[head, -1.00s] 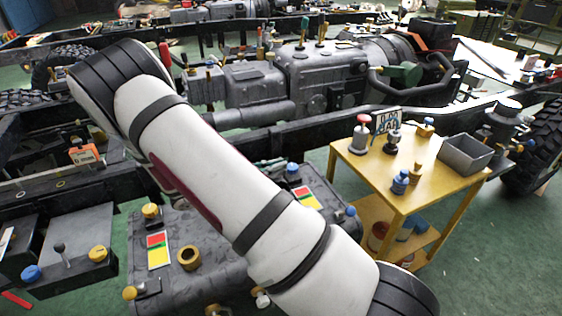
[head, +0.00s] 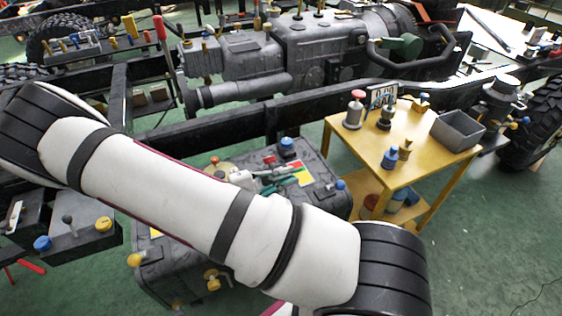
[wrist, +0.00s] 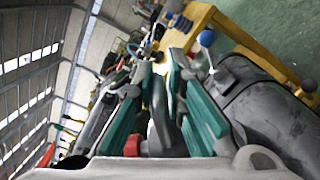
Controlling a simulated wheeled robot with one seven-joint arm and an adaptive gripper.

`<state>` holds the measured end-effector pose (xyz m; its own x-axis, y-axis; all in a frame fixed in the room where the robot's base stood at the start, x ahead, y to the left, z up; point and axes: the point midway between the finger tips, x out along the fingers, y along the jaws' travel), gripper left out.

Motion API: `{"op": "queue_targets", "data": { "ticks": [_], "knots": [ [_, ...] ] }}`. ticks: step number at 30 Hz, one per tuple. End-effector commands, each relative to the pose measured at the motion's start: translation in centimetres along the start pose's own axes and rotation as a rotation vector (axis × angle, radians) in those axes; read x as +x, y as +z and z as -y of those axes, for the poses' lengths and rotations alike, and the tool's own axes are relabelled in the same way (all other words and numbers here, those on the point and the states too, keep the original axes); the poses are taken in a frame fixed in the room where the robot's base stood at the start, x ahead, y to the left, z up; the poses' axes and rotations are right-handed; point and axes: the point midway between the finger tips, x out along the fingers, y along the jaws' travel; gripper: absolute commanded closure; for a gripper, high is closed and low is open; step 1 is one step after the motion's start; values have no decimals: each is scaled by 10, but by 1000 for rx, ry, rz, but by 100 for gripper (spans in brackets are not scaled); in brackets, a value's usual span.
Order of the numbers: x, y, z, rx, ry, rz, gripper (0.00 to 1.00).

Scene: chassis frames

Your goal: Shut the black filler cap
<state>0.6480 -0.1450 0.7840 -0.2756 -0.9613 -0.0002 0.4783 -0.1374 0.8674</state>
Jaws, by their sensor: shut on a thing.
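My gripper (head: 274,179), with teal finger pads, is over the back part of the dark tank (head: 318,192), pointing right. In the wrist view my gripper (wrist: 178,95) has its pads on either side of a dark grey piece (wrist: 160,118) and is shut on it. This piece looks like the black filler cap, but its outline is partly hidden by the fingers. In the head view the cap cannot be made out clearly among the fingers. My arm hides the middle of the tank and its brass-coloured filler ring.
A dark knob with a blue top (head: 287,147) stands just behind my gripper. A blue knob (head: 340,184) sits on the tank's right corner. A yellow table (head: 415,160) with a grey bin (head: 456,131) stands to the right. A black chassis rail runs behind.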

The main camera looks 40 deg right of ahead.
Motion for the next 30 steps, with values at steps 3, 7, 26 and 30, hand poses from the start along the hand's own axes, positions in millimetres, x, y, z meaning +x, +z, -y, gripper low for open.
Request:
{"op": "queue_targets", "data": {
  "ticks": [3, 7, 26, 30],
  "knots": [
    [-2, 3, 12, 112, 6, -5, 100],
    [-2, 6, 28, 235, 5, -6, 100],
    [-2, -1, 82, 678, -1, -6, 100],
    [-2, -2, 86, 715, 0, -5, 100]
  ]
}}
